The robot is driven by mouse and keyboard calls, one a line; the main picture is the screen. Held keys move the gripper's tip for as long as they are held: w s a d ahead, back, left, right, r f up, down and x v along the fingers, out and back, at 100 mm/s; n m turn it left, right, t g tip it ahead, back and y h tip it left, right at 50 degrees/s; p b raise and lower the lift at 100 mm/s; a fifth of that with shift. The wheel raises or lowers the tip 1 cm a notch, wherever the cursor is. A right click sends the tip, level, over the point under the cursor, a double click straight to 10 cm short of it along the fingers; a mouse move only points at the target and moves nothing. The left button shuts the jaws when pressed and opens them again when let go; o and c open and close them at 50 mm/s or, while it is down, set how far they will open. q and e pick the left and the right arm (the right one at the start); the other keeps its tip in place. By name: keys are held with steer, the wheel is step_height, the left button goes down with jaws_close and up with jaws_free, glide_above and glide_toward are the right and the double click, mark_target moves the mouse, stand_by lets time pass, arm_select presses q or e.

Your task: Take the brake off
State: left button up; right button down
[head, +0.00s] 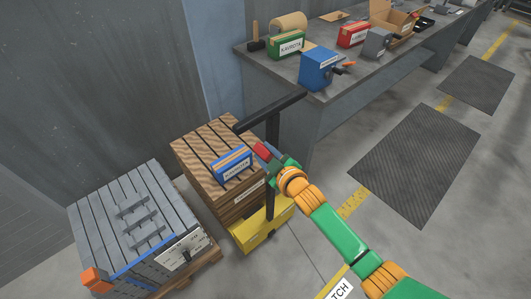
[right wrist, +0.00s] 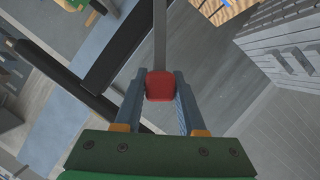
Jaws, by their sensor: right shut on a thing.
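The brake lever shows in the right wrist view as a thin grey bar (right wrist: 160,32) ending in a red knob (right wrist: 160,86). In the head view the red knob (head: 261,151) sits beside the black post of a yellow-based truck (head: 262,228). My right gripper (right wrist: 159,92) has its two fingers on either side of the knob and is shut on it. The gripper also shows in the head view (head: 268,157), reaching in from the lower right. My left gripper is not in view.
The truck's black handle bar (head: 270,112) stands over the lever. A wooden crate (head: 195,150) with a blue box is close left, and a grey slatted block (head: 135,215) on a pallet further left. A workbench (head: 345,90) stands behind. Floor at right is clear.

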steer(key=shift+s+a+f, duration=0.1)
steer(key=shift+s+f, duration=0.1)
steer(key=shift+f, duration=0.2)
steer(key=c, duration=0.8)
jaws_free()
steer(key=shift+c, duration=0.2)
steer(key=o, duration=0.3)
steer(key=shift+w+a, duration=0.1)
steer(key=shift+w, duration=0.05)
steer(key=shift+r, duration=0.1)
steer(key=p+v, duration=0.1)
steer(key=v, duration=0.6)
